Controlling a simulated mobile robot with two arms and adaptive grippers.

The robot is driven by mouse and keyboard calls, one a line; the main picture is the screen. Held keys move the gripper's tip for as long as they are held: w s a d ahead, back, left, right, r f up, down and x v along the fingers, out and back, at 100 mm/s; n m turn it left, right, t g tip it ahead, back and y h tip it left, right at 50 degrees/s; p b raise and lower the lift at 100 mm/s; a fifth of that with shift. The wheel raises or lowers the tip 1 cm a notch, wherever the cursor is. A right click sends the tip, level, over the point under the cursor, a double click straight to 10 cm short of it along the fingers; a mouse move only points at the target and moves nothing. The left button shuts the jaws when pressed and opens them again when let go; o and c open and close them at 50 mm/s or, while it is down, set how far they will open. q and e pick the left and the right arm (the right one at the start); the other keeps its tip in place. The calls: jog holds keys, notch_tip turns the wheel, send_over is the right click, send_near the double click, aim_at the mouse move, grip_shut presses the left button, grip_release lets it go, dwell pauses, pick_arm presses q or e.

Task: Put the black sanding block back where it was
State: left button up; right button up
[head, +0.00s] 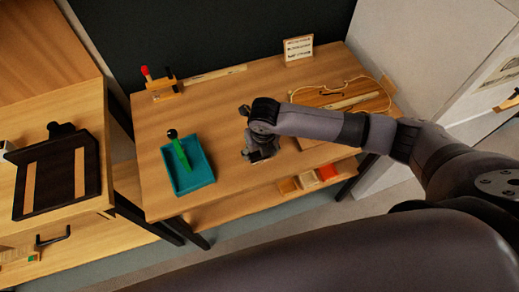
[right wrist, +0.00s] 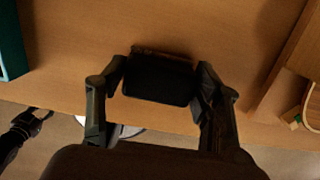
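The black sanding block (right wrist: 160,82) sits between the two fingers of my right gripper (right wrist: 160,80) in the right wrist view, with a finger against each end. In the head view my right gripper (head: 262,150) is low over the middle of the bench (head: 225,100), right of the teal tray; there the block cannot be made out behind the gripper. Whether the block touches the bench top is unclear. A dark gripper, seemingly my left one (right wrist: 30,124), shows at the lower left of the right wrist view, beyond the bench's front edge; its opening is too small to judge.
The teal tray (head: 197,182) holds a green-handled tool (head: 180,152). A violin-shaped board (head: 345,97) lies to the right. A red-tipped wooden fixture (head: 162,86) and a small sign (head: 298,48) stand at the back. Bare wood surrounds the gripper. A black tray (head: 30,200) lies left.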

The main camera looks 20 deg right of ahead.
jog(key=o, duration=0.3)
jog(key=shift+r, duration=0.1)
notch_tip(320, 180, up, 12)
jog(key=s, duration=0.1)
jog(key=shift+s+b, duration=0.35)
jog(key=shift+s, duration=0.05)
dwell(0.5)
